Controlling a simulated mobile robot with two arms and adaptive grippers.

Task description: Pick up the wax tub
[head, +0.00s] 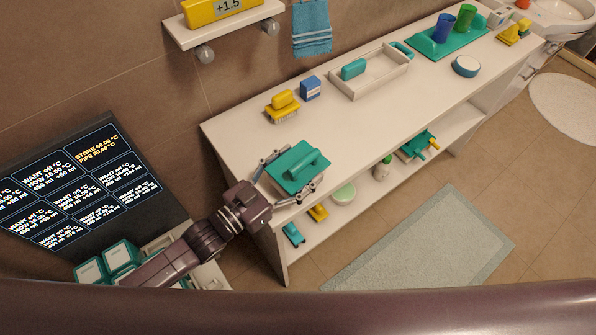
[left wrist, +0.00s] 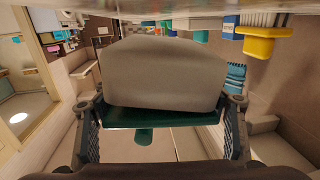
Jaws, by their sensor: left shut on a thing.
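My left gripper (head: 288,175) is shut on a teal float (head: 298,160), a square plate with a raised handle, at the near left end of the counter. In the left wrist view the gripper's fingers (left wrist: 162,118) stand on either side of the float's teal plate and thick grey block (left wrist: 160,75). Two round things could be the wax tub: a blue tin with a pale top (head: 465,66) far along the counter, and a pale green round tub (head: 344,193) on the lower shelf. I cannot tell which. My right gripper is out of view.
The counter (head: 390,110) also holds a yellow brush (head: 283,105), a blue box (head: 311,88), a pale tray (head: 370,73) and a teal tray with cups (head: 448,42). Small tools and a bottle (head: 382,168) stand on the lower shelf. The counter's middle front is clear.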

